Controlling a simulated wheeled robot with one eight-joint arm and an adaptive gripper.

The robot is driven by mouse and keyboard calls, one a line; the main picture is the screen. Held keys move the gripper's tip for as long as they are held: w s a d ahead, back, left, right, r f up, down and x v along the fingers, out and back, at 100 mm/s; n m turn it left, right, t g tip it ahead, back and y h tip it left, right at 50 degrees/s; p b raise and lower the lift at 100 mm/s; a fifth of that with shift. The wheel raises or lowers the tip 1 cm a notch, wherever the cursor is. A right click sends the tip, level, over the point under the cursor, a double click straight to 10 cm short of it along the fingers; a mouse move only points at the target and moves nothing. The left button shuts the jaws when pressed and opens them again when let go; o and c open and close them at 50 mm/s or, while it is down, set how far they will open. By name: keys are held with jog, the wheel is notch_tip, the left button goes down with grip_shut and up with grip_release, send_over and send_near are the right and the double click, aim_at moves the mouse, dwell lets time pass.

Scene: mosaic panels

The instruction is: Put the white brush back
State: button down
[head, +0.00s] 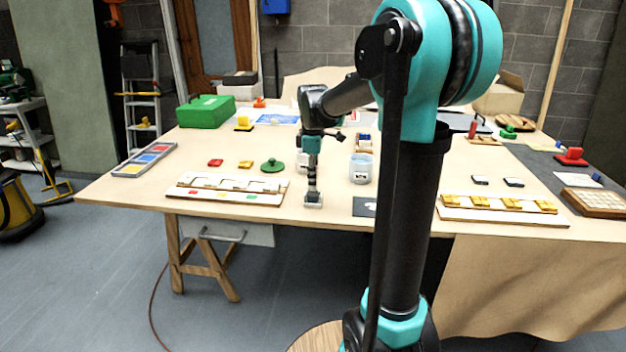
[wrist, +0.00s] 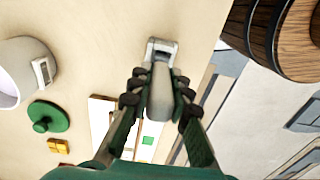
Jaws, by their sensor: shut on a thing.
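The white brush (wrist: 160,92) is in my gripper in the wrist view, its pale handle between the two dark fingers and its wider end (wrist: 162,47) beyond the fingertips. My gripper (head: 312,187) is shut on it and points down near the front edge of the table in the head view. The handle is partly hidden by the fingers.
A white mosaic panel (head: 225,195) lies left of my gripper. A green lid (head: 273,167), red tile (head: 215,162) and yellow tile (head: 245,164) lie behind it. A white pot (head: 361,171) and dark card (head: 364,207) are to the right. Another panel (head: 480,215) is farther right.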

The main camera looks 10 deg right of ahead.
jog(key=shift+f, duration=0.1)
jog(key=c, duration=1.4)
grip_release()
notch_tip(320, 180, up, 12)
jog(key=shift+r, duration=0.1)
